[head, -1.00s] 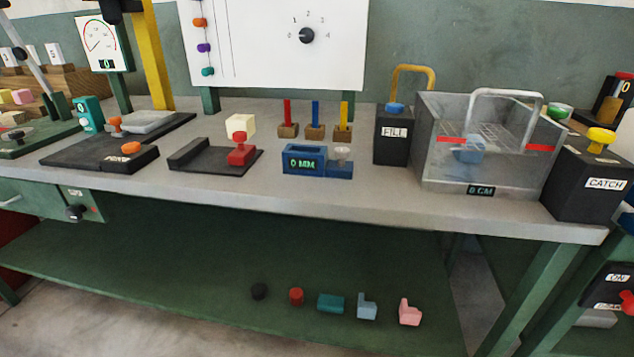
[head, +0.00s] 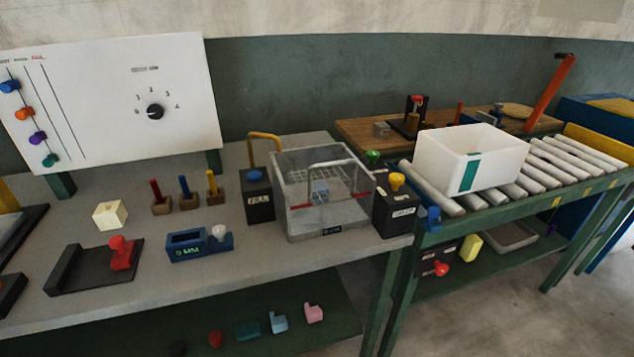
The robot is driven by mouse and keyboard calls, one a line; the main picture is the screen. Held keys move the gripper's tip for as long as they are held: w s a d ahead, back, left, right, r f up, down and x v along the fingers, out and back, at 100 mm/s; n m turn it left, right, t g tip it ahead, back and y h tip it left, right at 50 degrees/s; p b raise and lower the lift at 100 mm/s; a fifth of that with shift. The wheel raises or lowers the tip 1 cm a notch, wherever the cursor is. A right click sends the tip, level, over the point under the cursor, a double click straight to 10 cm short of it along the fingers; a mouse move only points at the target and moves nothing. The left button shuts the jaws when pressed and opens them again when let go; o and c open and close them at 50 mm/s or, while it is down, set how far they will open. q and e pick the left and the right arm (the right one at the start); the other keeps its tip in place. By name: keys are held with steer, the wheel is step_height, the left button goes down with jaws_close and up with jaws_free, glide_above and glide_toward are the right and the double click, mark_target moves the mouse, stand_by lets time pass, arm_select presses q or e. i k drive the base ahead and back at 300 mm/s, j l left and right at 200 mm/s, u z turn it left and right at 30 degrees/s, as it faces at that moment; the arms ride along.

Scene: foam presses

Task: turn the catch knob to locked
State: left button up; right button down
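The catch box (head: 394,217) is a black block at the right end of the grey bench, with a white label on its front. A yellow catch knob (head: 397,181) sits on top of it. The label is too small here to read surely, and I cannot tell the knob's setting. A clear tank (head: 290,215) with a grey handle and red marks stands just left of the catch box. Neither of my grippers shows in the head view.
A black fill box (head: 259,205) with a blue knob stands left of the tank. A roller conveyor (head: 470,200) bearing a white bin (head: 446,160) adjoins the bench on the right. A green shelf (head: 300,343) holds small coloured parts below. Open floor lies at lower right.

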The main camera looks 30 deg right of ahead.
mark_target(396, 180)
steer(key=l+z, duration=0.1)
steer(key=z, duration=0.4)
steer(key=i+l+z, duration=0.1)
steer(key=z, duration=0.85)
steer(key=i+l, duration=0.05)
steer(key=i, duration=0.05)
